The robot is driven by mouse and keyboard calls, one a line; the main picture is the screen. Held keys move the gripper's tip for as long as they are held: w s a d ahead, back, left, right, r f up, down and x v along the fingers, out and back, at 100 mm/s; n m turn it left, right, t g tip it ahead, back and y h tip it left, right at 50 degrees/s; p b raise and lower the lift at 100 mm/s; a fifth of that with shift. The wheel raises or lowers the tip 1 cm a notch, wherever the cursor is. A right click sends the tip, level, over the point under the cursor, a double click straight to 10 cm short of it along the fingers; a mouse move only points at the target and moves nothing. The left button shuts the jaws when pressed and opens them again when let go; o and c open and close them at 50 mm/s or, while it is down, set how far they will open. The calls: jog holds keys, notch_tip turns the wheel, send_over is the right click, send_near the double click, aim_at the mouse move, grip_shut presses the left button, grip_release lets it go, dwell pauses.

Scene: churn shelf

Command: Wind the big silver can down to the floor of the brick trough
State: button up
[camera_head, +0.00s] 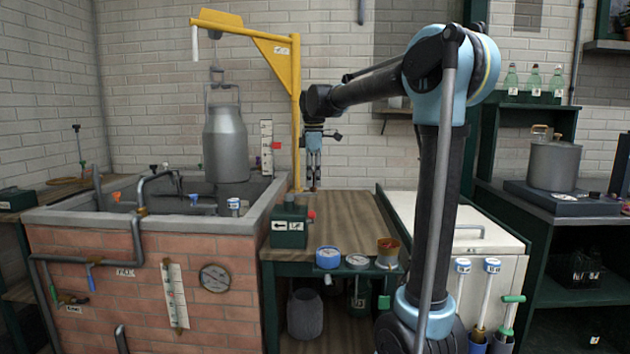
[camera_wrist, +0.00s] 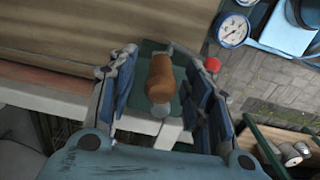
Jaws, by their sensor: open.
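The big silver can (camera_head: 226,145) hangs upright from the yellow hoist (camera_head: 262,48) on the left. Its bottom is about level with the rim of the brick trough (camera_head: 110,255) in the head view; the trough floor is hidden. A green box (camera_head: 289,232) with an arrow label and a red knob (camera_head: 311,215) stands at the table's front left. My gripper (camera_head: 313,187) points down over the table. In the wrist view its open fingers (camera_wrist: 162,75) stand on either side of a brown wooden handle (camera_wrist: 162,88). I cannot tell whether they touch it.
A white scale (camera_head: 266,150) with a red marker stands right of the can. Pipes and a valve run along the trough's front. A white chest (camera_head: 470,225) and a shelf with a pot (camera_head: 553,165) stand right. The table's middle is clear.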

jog(key=shift+f, duration=0.1)
jog(key=shift+c, duration=0.6)
grip_shut()
jog(key=w+a, duration=0.6)
jog(key=a, duration=0.5)
jog(key=s+a, duration=0.5)
jog(key=s, duration=0.1)
jog(key=shift+s+a, duration=0.2)
jog(key=shift+a, duration=0.1)
jog(key=shift+c, duration=2.3)
grip_release()
